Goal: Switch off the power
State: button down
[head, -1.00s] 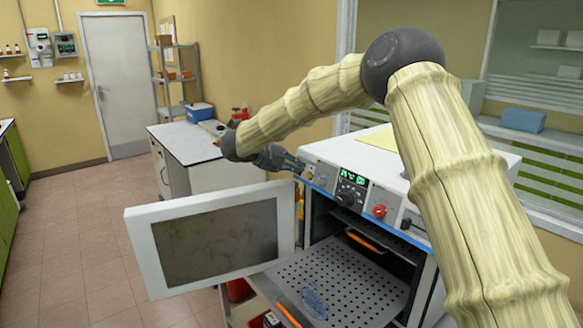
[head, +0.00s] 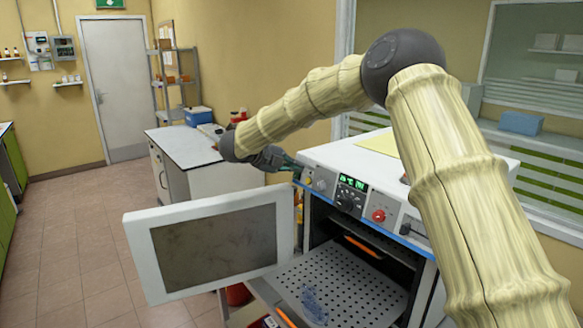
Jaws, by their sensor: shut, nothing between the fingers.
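A white oven (head: 400,176) stands in the middle right with its door (head: 215,250) swung open to the left. Its front panel carries a lit green display (head: 354,182), a black knob (head: 345,200), a red knob (head: 379,215) and a dark lever switch (head: 407,229) at the right end. A grey switch (head: 320,184) sits near the panel's left end. My gripper (head: 291,165) is shut and empty at the upper left corner of the panel. I cannot tell whether its tips touch the panel.
A perforated tray (head: 340,285) is pulled out of the oven, with a bluish patch on it. The open door juts out low on the left. A white-topped bench (head: 185,145) with a blue box (head: 199,115) stands behind. The floor on the left is clear.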

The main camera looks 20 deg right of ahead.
jog(key=b+v, duration=0.4)
jog(key=v, duration=0.9)
jog(key=shift+a+r, duration=0.15)
jog(key=shift+r, duration=0.35)
jog(key=shift+s+a, duration=0.1)
